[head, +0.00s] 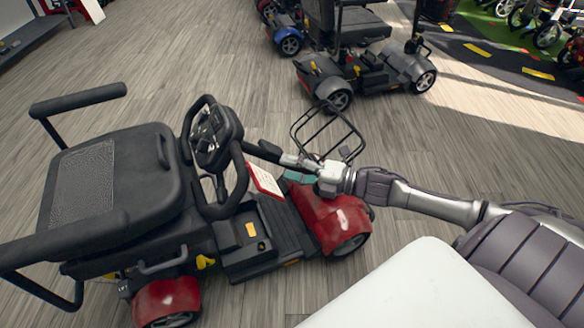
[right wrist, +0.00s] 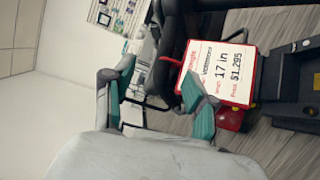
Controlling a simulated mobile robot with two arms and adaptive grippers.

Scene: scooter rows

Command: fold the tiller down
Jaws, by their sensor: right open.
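The red mobility scooter stands at the left in the head view. Its tiller (head: 211,137), with a black loop handlebar and a control panel, stands raised in front of the seat. My right gripper (head: 291,168) is open at the tiller's front side, beside the dark bar that runs forward from the handlebar. In the right wrist view its teal-padded fingers (right wrist: 160,98) are spread, with a thin black frame behind them. I cannot tell whether they touch anything. A price card (head: 266,181) hangs by the tiller; it also shows in the right wrist view (right wrist: 216,72). My left gripper is out of view.
The scooter's black seat (head: 105,185) is behind the tiller. A wire basket (head: 327,132) is at its front, above the red front cover (head: 330,215). A grey scooter (head: 365,70) stands farther back. Wooden floor (head: 180,50) is free between the rows.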

